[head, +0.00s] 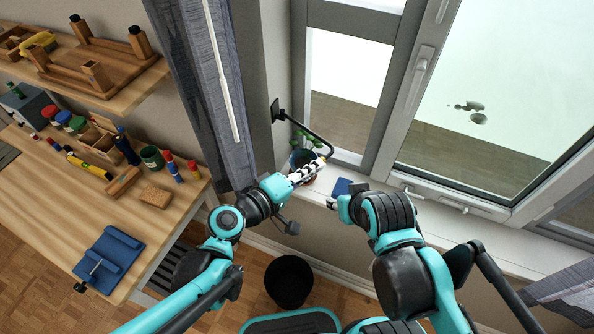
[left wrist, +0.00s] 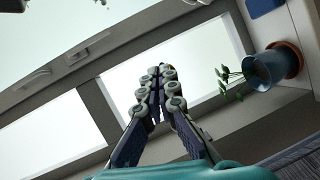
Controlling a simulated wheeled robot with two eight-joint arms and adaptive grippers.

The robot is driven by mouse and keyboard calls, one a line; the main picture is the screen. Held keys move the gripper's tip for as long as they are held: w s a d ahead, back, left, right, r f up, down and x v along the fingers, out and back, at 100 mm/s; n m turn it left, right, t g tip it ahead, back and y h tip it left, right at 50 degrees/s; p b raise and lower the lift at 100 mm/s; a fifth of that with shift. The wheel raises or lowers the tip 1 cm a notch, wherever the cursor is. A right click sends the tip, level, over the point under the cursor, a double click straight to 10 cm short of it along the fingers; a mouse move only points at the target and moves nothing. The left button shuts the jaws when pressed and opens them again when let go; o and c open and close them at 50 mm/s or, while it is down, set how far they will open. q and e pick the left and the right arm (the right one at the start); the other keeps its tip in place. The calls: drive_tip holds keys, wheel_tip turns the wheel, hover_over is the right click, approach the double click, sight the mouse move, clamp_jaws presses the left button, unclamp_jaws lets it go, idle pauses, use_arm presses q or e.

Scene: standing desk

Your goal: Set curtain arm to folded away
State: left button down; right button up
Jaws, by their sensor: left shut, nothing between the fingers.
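The curtain arm (head: 312,132) is a thin black rod. It runs from a dark bracket (head: 277,110) on the wall beside the window, out across the window side, and bends down near its end. My left gripper (head: 322,162) is shut and empty, with its fingertips close to the rod's bent end; I cannot tell whether they touch. In the left wrist view the closed fingers (left wrist: 157,88) point at the window, with a small orange bit behind their tips. My right gripper (head: 332,203) is low in front of the sill, mostly hidden by its own arm, and its fingers are unclear.
A potted plant (head: 306,142) stands on the sill just behind my left gripper; its blue pot (left wrist: 268,68) shows in the wrist view. A grey curtain (head: 190,80) hangs left of the bracket. A blue item (head: 342,187) lies on the sill. A desk (head: 60,185) is at left.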

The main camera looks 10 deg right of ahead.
use_arm(q)
drive_tip(key=w+d+b, duration=0.1)
drive_tip(key=w+d, duration=0.2)
drive_tip(key=d, duration=0.4)
use_arm(e)
drive_tip(key=shift+d+f, duration=0.3)
drive_tip(key=shift+f, duration=0.3)
use_arm(q)
drive_tip(key=shift+d+r, duration=0.1)
use_arm(e)
drive_tip(key=shift+s, duration=0.1)
